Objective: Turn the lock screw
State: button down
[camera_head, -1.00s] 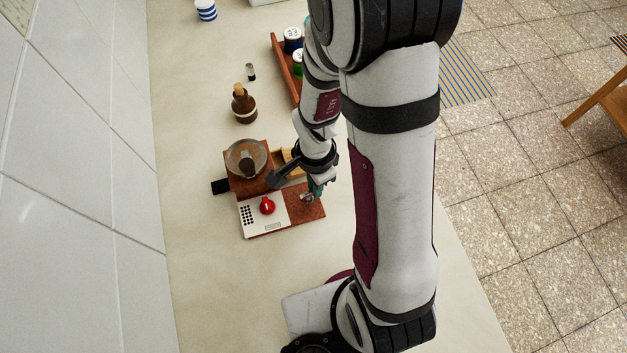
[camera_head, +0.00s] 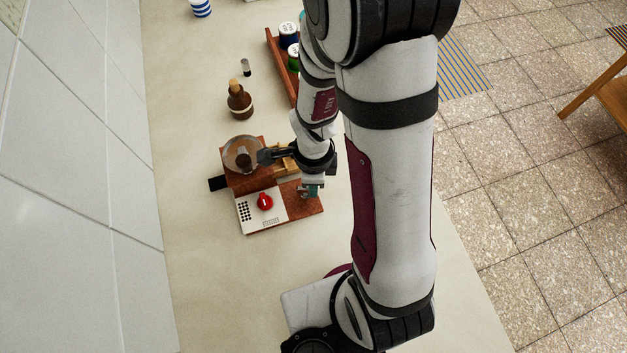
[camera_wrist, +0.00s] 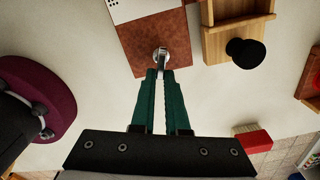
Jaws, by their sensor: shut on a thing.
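The lock screw (camera_wrist: 160,54) is a small metallic piece at the edge of a reddish-brown board (camera_wrist: 178,35) in the wrist view. My gripper (camera_wrist: 161,72) has green fingers, and their tips are closed on the screw. In the head view my gripper (camera_head: 309,190) is at the right part of the brown board (camera_head: 300,208), where the fingers and arm largely hide the screw. Its turn angle cannot be told. A white panel (camera_head: 250,220) with a red knob (camera_head: 265,201) lies to the left on the same board.
A round clear-topped container (camera_head: 243,152) stands behind the panel. A wooden drawer with a black knob (camera_wrist: 245,52) is close to the right of my fingers in the wrist view. A brown bottle (camera_head: 239,103) and a rack of jars (camera_head: 280,62) stand farther back. The front counter is clear.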

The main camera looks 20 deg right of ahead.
dwell(0.4)
jog(key=c, duration=0.9)
grip_release()
notch_tip(320, 180, up, 16)
jog(key=shift+f, duration=0.1)
